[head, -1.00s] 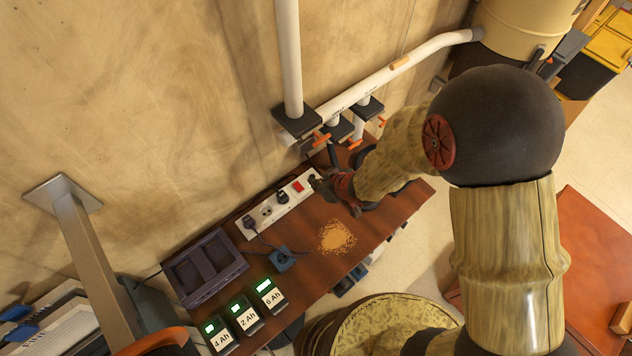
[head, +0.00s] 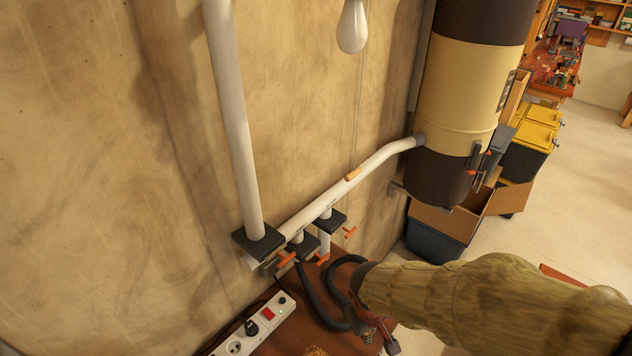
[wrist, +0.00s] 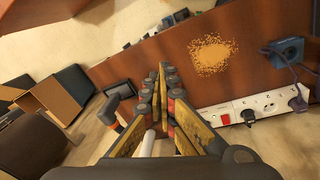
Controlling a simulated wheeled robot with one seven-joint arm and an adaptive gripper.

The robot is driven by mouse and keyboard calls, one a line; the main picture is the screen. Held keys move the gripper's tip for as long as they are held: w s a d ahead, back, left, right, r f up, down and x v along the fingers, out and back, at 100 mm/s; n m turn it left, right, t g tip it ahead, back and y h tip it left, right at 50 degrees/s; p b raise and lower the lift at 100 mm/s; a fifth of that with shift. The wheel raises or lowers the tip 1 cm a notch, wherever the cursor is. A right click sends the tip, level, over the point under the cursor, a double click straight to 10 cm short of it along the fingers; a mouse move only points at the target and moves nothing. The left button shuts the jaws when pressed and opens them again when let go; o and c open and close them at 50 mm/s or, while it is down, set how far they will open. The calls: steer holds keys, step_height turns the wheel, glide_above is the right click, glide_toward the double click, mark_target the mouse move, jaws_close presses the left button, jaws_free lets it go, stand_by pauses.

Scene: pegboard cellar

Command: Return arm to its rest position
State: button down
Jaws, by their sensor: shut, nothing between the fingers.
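My gripper (wrist: 163,85) shows in the wrist view with its two fingers together, shut and empty. In the head view my gripper (head: 378,335) is at the lower middle, partly cut off by my own arm, just over the wooden bench (head: 330,335). In the wrist view the bench (wrist: 130,65) lies beyond the fingertips, with a patch of sawdust (wrist: 212,54) on it. The fingers look clear of everything on the bench.
A power strip (head: 262,325) lies along the wall side of the bench. White pipes (head: 330,200) with orange-handled valves and a black hose (head: 312,295) stand near the gripper. A cream and dark cylinder (head: 465,95) hangs behind. Open floor (head: 540,220) lies to the right.

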steer(key=s+d+r+m+t+y+b, duration=0.1)
steer(key=s+d+r+m+t+b, duration=0.2)
steer(key=b, duration=0.9)
steer(key=s+d+r+m, duration=0.2)
steer(key=s+d+r, duration=0.2)
steer(key=s+r, duration=0.1)
steer(key=shift+r+t, duration=0.25)
steer(key=shift+t, duration=0.15)
steer(key=shift+a, duration=0.15)
